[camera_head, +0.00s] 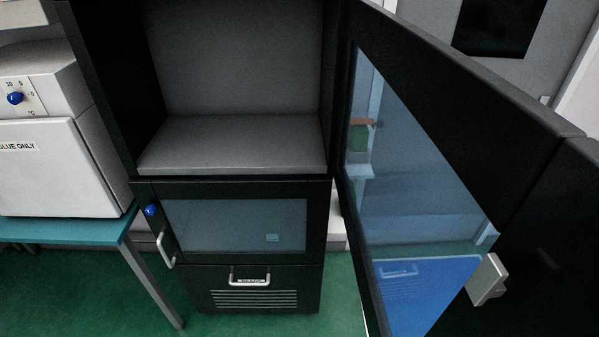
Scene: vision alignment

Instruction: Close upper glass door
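The upper glass door (450,105) has a thick black frame around a bluish see-through pane (405,200). It stands wide open, swung out toward me on the right side of the black cabinet (329,215). Its hinge side is at the cabinet's right wall. A light metal piece (487,280), apparently the handle, shows at the lower right by the door's free edge. The upper compartment (235,60) is open, with a bare grey shelf (235,143). My gripper is not in view.
Below, a smaller glass door (235,225) with a blue knob (151,210) is shut, above a vented drawer (255,299). A teal table (75,230) with a white appliance (55,165) stands at left. Green floor (90,300) is free in front.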

